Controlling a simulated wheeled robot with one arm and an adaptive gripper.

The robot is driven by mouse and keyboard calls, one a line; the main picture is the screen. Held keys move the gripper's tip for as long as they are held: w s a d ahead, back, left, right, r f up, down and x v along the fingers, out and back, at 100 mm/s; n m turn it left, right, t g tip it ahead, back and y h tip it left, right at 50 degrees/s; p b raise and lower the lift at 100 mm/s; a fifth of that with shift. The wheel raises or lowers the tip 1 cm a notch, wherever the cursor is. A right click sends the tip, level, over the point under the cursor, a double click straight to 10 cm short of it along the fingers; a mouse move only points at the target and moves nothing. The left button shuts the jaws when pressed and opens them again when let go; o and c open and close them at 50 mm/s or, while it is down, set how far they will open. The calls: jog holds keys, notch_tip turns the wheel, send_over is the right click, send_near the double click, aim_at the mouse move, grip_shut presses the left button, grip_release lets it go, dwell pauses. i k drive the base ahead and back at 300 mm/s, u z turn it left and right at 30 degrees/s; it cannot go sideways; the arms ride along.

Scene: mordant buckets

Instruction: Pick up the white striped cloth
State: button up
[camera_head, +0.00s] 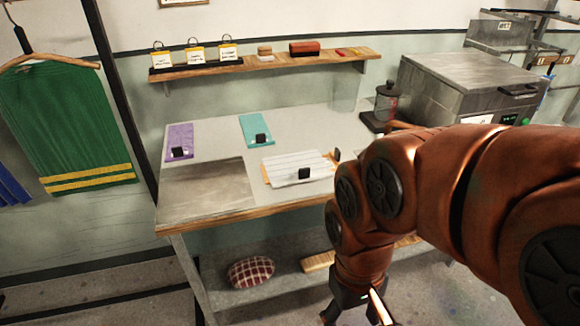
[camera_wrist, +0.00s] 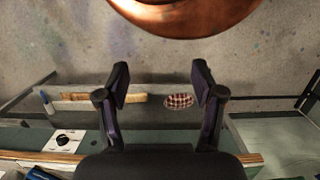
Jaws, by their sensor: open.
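The white striped cloth (camera_head: 290,166) lies flat on the worktable in the head view. A small black block stands at its front edge and another piece stands at its right end. My gripper (camera_wrist: 161,76) is open in the wrist view, with nothing between its two dark fingers. In the head view my arm hangs in front of the table's right part, with the gripper low at the bottom edge, apart from the cloth. I cannot make out the cloth in the wrist view.
The worktable (camera_head: 205,213) also holds a purple cloth (camera_head: 180,136), a teal cloth (camera_head: 257,125) and a dark press pot (camera_head: 387,100). A metal machine (camera_head: 465,85) stands at the right. A checked cushion (camera_head: 251,271) lies on the lower shelf; it also shows in the wrist view (camera_wrist: 178,101).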

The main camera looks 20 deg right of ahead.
aim_at(285, 170)
jog(key=u, duration=2.7)
jog(key=k, duration=1.2)
jog(key=z, duration=1.4)
jog(key=i, duration=0.5)
